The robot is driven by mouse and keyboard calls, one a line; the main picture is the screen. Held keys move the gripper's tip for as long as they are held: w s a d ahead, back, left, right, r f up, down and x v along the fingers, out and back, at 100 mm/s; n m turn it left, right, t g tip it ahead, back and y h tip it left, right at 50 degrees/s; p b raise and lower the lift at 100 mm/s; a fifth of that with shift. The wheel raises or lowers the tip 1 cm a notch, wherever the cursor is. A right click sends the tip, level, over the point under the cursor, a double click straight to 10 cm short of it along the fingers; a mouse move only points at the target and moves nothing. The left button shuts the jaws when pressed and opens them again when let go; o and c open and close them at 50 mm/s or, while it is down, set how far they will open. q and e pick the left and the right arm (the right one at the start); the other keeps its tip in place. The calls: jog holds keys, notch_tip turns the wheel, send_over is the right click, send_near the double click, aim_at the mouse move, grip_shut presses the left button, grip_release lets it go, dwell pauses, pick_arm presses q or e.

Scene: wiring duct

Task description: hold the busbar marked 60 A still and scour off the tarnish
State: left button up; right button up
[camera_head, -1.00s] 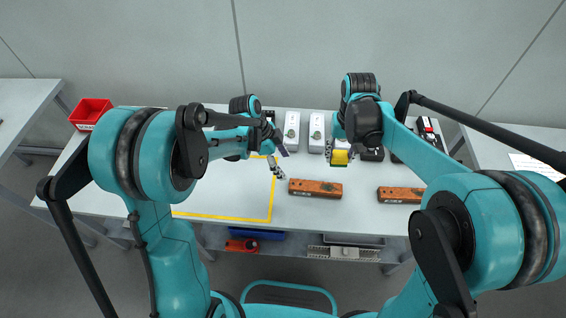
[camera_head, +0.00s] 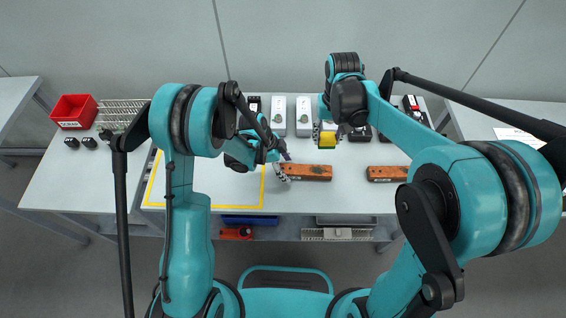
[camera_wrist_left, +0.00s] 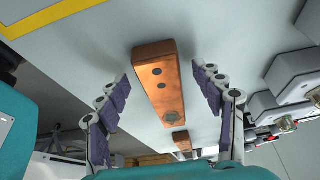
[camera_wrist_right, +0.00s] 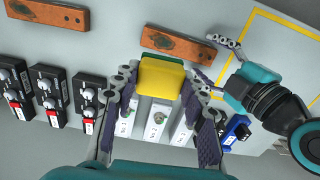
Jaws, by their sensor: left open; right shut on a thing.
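An orange-brown copper busbar (camera_head: 305,172) lies on the bench; its marking is too small to read. The left wrist view shows it (camera_wrist_left: 158,85) with dark holes and a dull grey patch near one end. My left gripper (camera_head: 284,166) is open at the bar's left end; in its wrist view the fingers stand apart on both sides, and contact cannot be told. My right gripper (camera_wrist_right: 160,90) is shut on a yellow scouring pad (camera_wrist_right: 160,77) with a green side, held behind and right of the bar. A second similar busbar (camera_head: 388,173) lies to the right.
White boxes (camera_head: 303,117) and black devices (camera_wrist_right: 52,90) stand along the back of the bench. A yellow outlined area (camera_head: 207,208) lies left, largely clear. A red bin (camera_head: 74,111) sits at the back left. A shelf below holds a blue tray (camera_head: 250,220).

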pick_arm(q)
jog(key=c, duration=1.4)
jog(key=shift+c, duration=0.2)
